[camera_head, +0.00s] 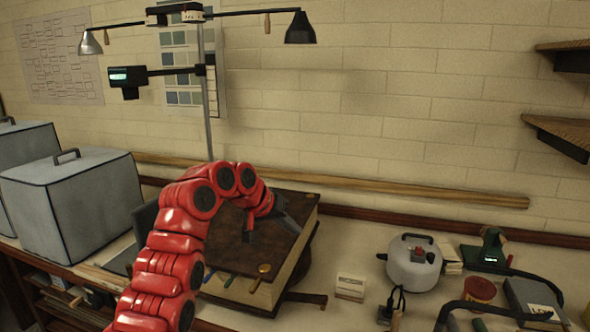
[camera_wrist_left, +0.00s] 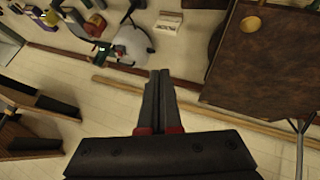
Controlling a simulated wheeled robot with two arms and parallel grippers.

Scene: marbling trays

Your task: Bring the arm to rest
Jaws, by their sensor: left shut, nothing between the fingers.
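My left arm (camera_head: 175,245), red with dark joints, comes in from the lower left and arches over the bench. Its left gripper (camera_head: 287,222) is over the dark brown top of a box-like block (camera_head: 295,255). In the left wrist view the two dark fingers (camera_wrist_left: 160,76) lie together, shut, with nothing seen between them. I cannot tell the exact gap between the fingers and the brown top. My right gripper is not in view.
Two grey covered boxes (camera_head: 75,200) stand at the left. A lamp post (camera_head: 207,110) rises behind the arm. A round grey appliance (camera_head: 413,265), a white card (camera_head: 350,288) and a red tin (camera_head: 480,290) are on the right. A wooden rail (camera_head: 400,187) runs along the wall.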

